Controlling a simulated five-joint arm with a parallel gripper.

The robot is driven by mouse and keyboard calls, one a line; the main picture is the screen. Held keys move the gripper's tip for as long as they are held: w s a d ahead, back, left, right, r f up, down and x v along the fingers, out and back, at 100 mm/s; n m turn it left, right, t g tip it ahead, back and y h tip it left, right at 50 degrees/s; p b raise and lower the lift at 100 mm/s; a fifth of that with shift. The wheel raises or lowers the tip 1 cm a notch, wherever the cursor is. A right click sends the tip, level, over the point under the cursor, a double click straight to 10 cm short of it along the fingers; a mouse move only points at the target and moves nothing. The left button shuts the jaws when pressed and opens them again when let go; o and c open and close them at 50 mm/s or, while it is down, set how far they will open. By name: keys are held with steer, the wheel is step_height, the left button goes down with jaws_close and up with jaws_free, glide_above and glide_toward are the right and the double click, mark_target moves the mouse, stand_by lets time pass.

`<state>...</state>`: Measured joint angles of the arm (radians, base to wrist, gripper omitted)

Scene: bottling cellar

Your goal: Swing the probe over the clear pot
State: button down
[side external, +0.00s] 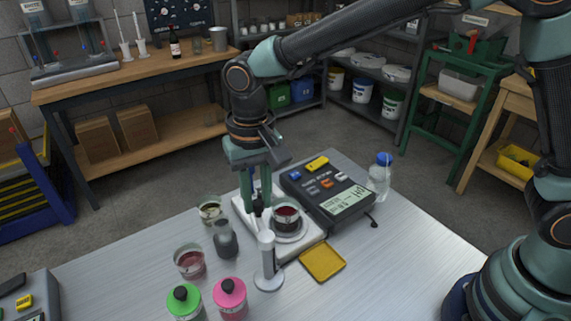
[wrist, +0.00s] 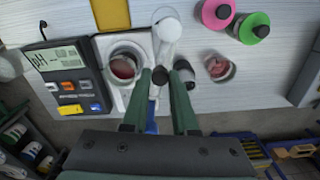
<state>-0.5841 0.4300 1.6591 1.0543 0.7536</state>
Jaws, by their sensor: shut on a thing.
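My gripper (side external: 257,208) is shut on the probe, a slim upright piece with a dark end; in the wrist view it is between the fingertips (wrist: 168,84). The pale probe stand (side external: 268,262) is on the table in front and shows in the wrist view (wrist: 167,27). A glass pot with dark red liquid (side external: 287,217) sits on the white plate, just right of the gripper; it also shows in the wrist view (wrist: 124,66). A glass pot with pale contents (side external: 209,210), seemingly the clear pot, stands left of the gripper. I cannot make it out in the wrist view.
A grey bottle (side external: 225,240) and a pot of reddish liquid (side external: 190,262) stand to the left. Green (side external: 185,300) and pink (side external: 230,297) capped bottles are in front.

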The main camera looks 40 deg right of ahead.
steer(key=shift+a+r+n, duration=0.1)
steer(key=shift+a+n, duration=0.45)
steer(key=shift+n, duration=0.6)
steer(key=shift+a+f+n, duration=0.1)
steer(key=shift+a+n, duration=0.45)
steer(key=shift+n, duration=0.65)
steer(key=shift+a+r+n, duration=0.1)
steer(key=shift+a+n, duration=0.45)
steer(key=shift+n, duration=0.6)
steer(key=shift+a, duration=0.1)
steer(key=c, duration=0.7)
jaws_free()
step_height(320, 180, up, 12)
